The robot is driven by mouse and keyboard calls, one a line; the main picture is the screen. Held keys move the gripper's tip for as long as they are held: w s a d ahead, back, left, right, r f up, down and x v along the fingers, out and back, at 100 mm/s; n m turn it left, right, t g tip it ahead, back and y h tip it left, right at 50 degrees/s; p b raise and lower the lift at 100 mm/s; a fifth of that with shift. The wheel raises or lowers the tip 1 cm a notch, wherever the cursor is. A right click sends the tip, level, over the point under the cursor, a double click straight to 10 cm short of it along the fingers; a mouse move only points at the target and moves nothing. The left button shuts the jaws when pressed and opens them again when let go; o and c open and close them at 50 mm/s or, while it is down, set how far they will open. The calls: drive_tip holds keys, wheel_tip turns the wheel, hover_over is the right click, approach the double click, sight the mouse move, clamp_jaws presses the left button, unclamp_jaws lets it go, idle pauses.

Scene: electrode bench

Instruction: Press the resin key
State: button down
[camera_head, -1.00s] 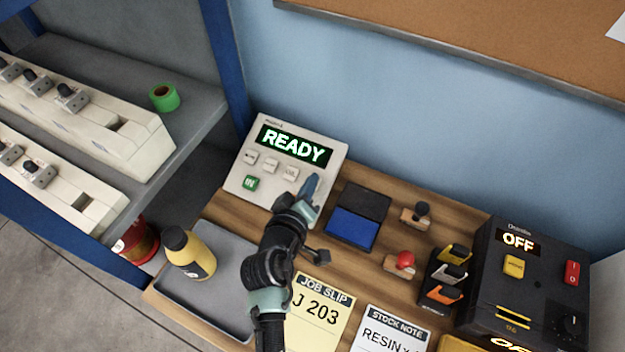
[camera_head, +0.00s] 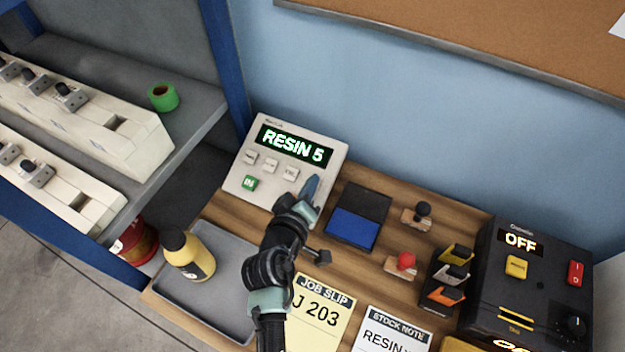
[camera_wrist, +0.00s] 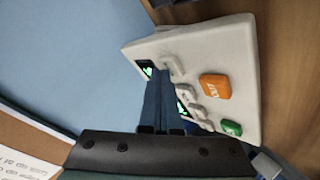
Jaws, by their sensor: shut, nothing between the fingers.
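The pale control panel (camera_head: 238,180) leans at the back of the bench. Its green display (camera_head: 293,145) reads "RESIN 5". Small grey keys (camera_head: 270,165) sit in a row under it, with lettering too small to read. A green "IN" key (camera_head: 250,183) is below. My gripper (camera_head: 311,187) is shut and empty, its blue fingertips at the right end of the key row. In the wrist view, the shut fingers (camera_wrist: 160,85) cover part of the panel (camera_wrist: 235,50), beside grey keys and an orange "OUT" key (camera_wrist: 215,86). Whether the tips touch a key is hidden.
A yellow bottle (camera_head: 190,257) stands on a grey tray (camera_head: 222,302) at left. Right of the panel are a blue ink pad (camera_head: 352,229), two stamps and the black machine (camera_head: 540,270) showing "OFF". Paper slips lie in front.

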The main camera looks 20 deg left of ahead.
drive_tip(key=shift+s+r+p, duration=0.3)
drive_tip(key=shift+r+p, duration=0.4)
drive_tip(key=shift+r, duration=0.05)
drive_tip(key=shift+r, duration=0.1)
drive_tip(key=r+p, duration=0.1)
drive_tip(key=s+r+p, duration=0.1)
drive_tip(key=r, duration=0.1)
drive_tip(key=r+p, duration=0.1)
drive_tip(key=p, duration=0.1)
drive_tip(key=shift+s+a+r, duration=0.2)
drive_tip(key=shift+s+a, duration=0.05)
drive_tip(key=shift+s, duration=0.15)
idle(0.6)
